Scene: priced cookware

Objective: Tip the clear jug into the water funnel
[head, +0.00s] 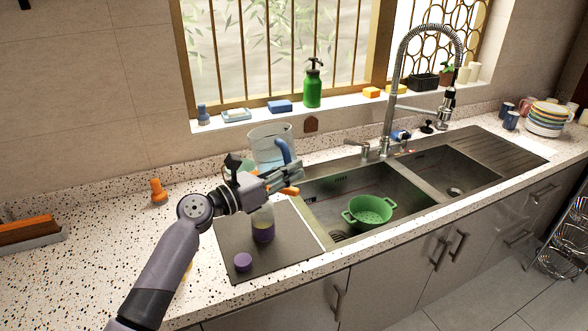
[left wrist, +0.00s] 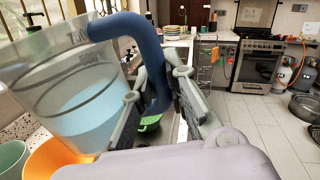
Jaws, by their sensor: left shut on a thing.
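The clear jug (head: 268,146) has a blue handle and holds pale blue water. It looks roughly upright behind the counter board and fills the left of the left wrist view (left wrist: 75,105). My left gripper (head: 288,178) is shut on the blue handle (left wrist: 150,55); its fingers (left wrist: 162,100) sit either side of it. An orange wide-rimmed piece (left wrist: 58,156), possibly the water funnel, is below the jug; the arm hides most of it in the head view. I cannot tell whether the jug touches anything below. My right gripper is not in view.
A jar with dark and yellowish contents (head: 263,226) and a purple lid (head: 243,262) stand on the dark board (head: 292,238). A green colander (head: 369,211) sits in the sink (head: 322,205). A pale green cup (left wrist: 12,158) is beside the orange piece. Counter at left is mostly clear.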

